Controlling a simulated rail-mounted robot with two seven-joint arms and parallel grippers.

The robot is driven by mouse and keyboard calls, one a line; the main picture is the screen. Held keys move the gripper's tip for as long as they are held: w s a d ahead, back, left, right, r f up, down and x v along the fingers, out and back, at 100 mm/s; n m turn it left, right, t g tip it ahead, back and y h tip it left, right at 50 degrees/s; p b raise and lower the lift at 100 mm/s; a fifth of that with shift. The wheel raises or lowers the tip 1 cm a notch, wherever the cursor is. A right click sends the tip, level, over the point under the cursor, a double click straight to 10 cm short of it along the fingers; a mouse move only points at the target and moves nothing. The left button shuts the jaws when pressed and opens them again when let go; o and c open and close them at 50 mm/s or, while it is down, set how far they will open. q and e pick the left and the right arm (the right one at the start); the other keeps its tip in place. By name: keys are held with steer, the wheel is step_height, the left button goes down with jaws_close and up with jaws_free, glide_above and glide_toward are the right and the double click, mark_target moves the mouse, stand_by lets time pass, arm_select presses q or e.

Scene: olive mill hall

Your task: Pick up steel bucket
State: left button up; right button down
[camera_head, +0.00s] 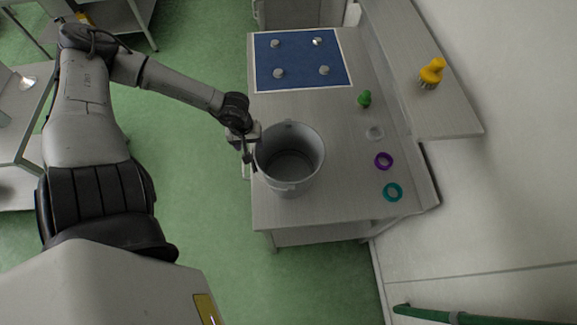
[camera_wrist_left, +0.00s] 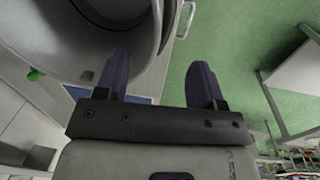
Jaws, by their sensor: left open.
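The grey steel bucket (camera_head: 290,178) stands upright near the front left of the steel table. It looks empty inside. In the left wrist view the bucket (camera_wrist_left: 75,55) fills the upper left, with its curved rim close to the fingers. My left gripper (camera_head: 249,157) is at the left side of the bucket's rim. Its two dark fingers are apart in the left wrist view (camera_wrist_left: 158,82). The bucket's edge shows between the fingertips there, but I cannot tell whether they touch it. My right gripper is not in view.
The steel table (camera_head: 335,207) also holds a blue mat (camera_head: 299,58) with several grey knobs, a green object (camera_head: 365,98), a clear ring (camera_head: 375,133), a purple ring (camera_head: 383,161) and a teal ring (camera_head: 393,192). A yellow brush (camera_head: 432,73) sits on the raised shelf (camera_head: 440,115).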

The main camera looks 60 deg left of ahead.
mark_target(255, 157)
arm_select(q)
steer(key=shift+w+d+f+b, duration=0.1)
steer(key=shift+f+b, duration=0.1)
steer(key=shift+f, duration=0.8)
steer(key=shift+w+d+f+b, duration=0.1)
steer(key=shift+f+b, duration=0.05)
steer(key=shift+f, duration=0.8)
steer(key=shift+w+d+f+p, duration=0.15)
steer(key=shift+f+p, duration=0.3)
steer(key=shift+f, duration=2.2)
steer(key=shift+c, duration=0.2)
jaws_close()
steer(key=shift+r, duration=0.1)
